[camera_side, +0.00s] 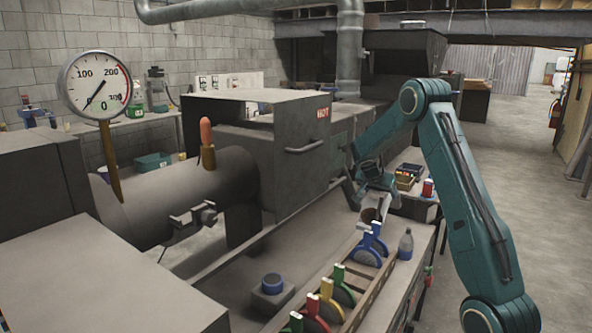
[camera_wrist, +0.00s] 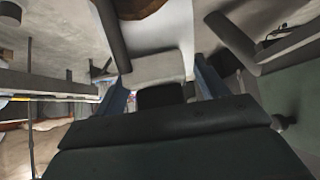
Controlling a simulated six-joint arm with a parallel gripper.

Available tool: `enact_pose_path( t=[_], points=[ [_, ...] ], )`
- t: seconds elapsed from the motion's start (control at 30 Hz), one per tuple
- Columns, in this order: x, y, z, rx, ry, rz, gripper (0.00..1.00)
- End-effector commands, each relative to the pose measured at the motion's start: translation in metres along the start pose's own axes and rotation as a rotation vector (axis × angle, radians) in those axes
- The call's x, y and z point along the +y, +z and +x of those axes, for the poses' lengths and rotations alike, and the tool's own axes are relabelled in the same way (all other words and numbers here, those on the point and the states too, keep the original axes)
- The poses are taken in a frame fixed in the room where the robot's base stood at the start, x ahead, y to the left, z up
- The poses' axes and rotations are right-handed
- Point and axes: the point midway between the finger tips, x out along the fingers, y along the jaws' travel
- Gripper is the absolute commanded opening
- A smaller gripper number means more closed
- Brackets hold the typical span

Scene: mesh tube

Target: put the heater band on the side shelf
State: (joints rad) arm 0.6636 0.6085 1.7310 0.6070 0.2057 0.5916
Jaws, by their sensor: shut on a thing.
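My gripper (camera_side: 376,200) hangs over the bench near its far right end, pointing down. In the wrist view a pale block of the band (camera_wrist: 160,66) sits between my two fingers (camera_wrist: 163,80), with a brown curved part at the top edge. The band's far side is hidden. A side shelf (camera_side: 422,189) appears to be the low surface right of my gripper, carrying a bin of small coloured parts and a red can.
A rack (camera_side: 330,300) with blue, green, yellow and red clamps runs along the bench front. A bottle (camera_side: 405,245) stands close to the blue clamp. The machine housing marked HOT (camera_side: 300,150) is left of my gripper. A gauge (camera_side: 95,85) stands at the left.

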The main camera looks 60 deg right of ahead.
Motion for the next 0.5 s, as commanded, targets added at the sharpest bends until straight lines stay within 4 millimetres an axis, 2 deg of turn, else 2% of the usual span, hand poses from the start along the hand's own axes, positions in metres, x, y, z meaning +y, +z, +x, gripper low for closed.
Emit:
enact_pose_path(
  t=[0.13, 0.5],
  points=[
    [-0.001, 0.006, 0.008, 0.006, -0.002, 0.003, 0.22],
    [-0.001, 0.012, 0.014, 0.005, -0.002, 0.003, 0.22]
  ],
)
